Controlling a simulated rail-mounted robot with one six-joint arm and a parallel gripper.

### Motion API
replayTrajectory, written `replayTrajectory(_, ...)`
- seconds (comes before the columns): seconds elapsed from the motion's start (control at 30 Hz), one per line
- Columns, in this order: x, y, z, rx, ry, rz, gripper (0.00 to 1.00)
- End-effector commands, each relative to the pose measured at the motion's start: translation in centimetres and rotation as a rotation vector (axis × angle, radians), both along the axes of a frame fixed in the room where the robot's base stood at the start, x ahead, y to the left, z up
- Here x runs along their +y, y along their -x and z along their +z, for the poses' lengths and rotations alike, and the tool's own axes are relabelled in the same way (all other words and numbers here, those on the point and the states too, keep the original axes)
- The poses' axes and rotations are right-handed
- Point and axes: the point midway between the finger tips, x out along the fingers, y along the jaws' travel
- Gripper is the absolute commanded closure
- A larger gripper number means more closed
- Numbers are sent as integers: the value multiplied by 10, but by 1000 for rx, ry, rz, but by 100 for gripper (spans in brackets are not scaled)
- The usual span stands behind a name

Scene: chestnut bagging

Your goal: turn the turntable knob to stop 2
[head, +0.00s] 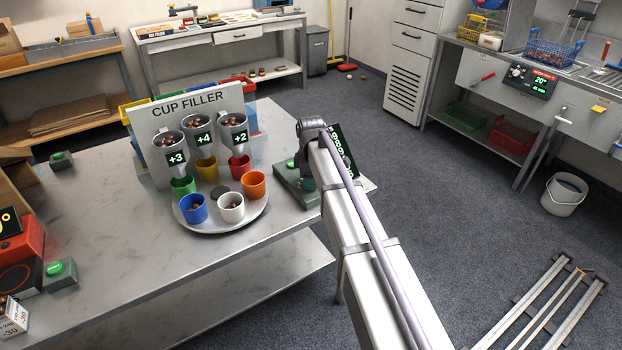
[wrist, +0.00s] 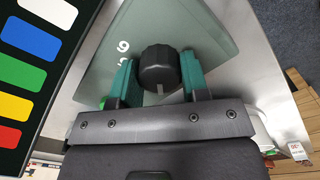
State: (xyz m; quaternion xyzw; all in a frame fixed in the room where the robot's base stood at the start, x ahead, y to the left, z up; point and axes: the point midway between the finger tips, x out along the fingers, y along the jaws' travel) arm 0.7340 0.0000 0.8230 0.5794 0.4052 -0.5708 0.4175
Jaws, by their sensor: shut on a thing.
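In the wrist view, my gripper (wrist: 160,75) has its two green fingers on either side of the black knob (wrist: 160,62) and is shut on it. A pale pointer line on the knob points toward the gripper's palm. Pale digits on the grey-green plate (wrist: 190,25) are partly hidden, and I cannot tell which stop the knob is at. In the head view, the round grey turntable (head: 215,228) carries several coloured cups below the cup filler (head: 160,118). My arm hides the knob and fingers there.
In the head view, the control box (head: 290,188) stands right of the turntable. A dark panel (head: 344,152) stands behind my arm; a panel with coloured bars (wrist: 25,75) shows in the wrist view. The orange cup (head: 254,184) is on the turntable's side nearest the box.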

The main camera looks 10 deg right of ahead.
Motion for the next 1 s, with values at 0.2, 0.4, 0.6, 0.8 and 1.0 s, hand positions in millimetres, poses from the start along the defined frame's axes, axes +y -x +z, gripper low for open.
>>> replayTrajectory(0.2,0,0,0,0,0,-1,45)
replayTrajectory(0.4,0,0,0,0,0,-1,33)
replayTrajectory(0.6,0,0,3,0,0,-1,33)
replayTrajectory(0.8,0,1,34,0,0,-1,33)
replayTrajectory(1.0,1,1,85,0,0,-1,33)
